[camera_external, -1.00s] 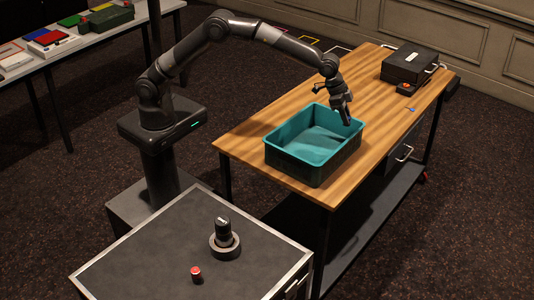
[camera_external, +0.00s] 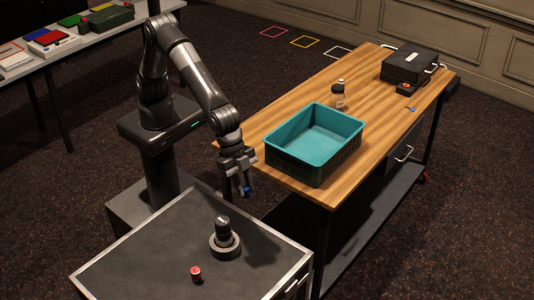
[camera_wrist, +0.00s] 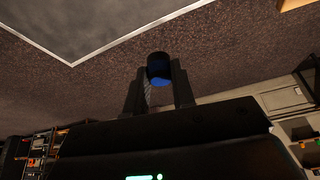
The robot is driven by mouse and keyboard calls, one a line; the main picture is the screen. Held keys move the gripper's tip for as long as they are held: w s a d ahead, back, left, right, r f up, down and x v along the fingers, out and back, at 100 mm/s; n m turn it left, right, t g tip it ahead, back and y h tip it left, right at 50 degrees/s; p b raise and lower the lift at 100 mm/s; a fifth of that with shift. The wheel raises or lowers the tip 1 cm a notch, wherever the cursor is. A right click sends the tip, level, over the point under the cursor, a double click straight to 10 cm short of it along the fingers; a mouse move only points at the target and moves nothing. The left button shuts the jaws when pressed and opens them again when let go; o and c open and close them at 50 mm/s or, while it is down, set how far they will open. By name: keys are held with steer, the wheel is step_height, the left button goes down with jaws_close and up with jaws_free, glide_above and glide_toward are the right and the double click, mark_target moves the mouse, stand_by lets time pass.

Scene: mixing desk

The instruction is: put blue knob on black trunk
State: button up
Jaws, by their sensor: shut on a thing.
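My gripper (camera_external: 243,189) is shut on the blue knob (camera_external: 246,191) and holds it in the air, in the gap between the wooden table and the black trunk. In the wrist view the blue knob (camera_wrist: 159,72) sits between the two fingertips (camera_wrist: 158,88), with a dark part above its blue face. The black trunk (camera_external: 150,250) stands at the front with a flat dark top and metal edges. Its top corner also shows in the wrist view (camera_wrist: 75,25). The gripper is just beyond the trunk's far right edge and higher than its top.
On the trunk are a dark cylinder in a ring (camera_external: 224,240) and a small red knob (camera_external: 196,273); its left part is clear. The wooden table (camera_external: 240,140) bears a teal bin (camera_external: 285,160), a small bottle (camera_external: 339,95) and a black case (camera_external: 409,63).

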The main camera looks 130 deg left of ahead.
steer(key=s+d+m, duration=0.2)
steer(key=s+d, duration=0.7)
steer(key=d, duration=0.5)
steer(key=s+d+m+h, duration=0.1)
steer(key=s+d+m, duration=0.1)
steer(key=s+d, duration=0.7)
steer(key=s+d+m+g+h, duration=0.1)
steer(key=s+d, duration=0.3)
steer(key=s, duration=0.9)
steer(key=s+d+m, duration=0.2)
steer(key=s+d, duration=0.5)
steer(key=s, duration=0.3)
glide_above(118, 272)
steer(key=s+a, duration=0.1)
step_height(118, 272, down, 25)
steer(key=shift+s+a+f, duration=0.1)
steer(key=shift+f, duration=2.05)
steer(key=o, duration=1)
steer(key=shift+f, duration=0.1)
steer(key=shift+c, duration=0.2)
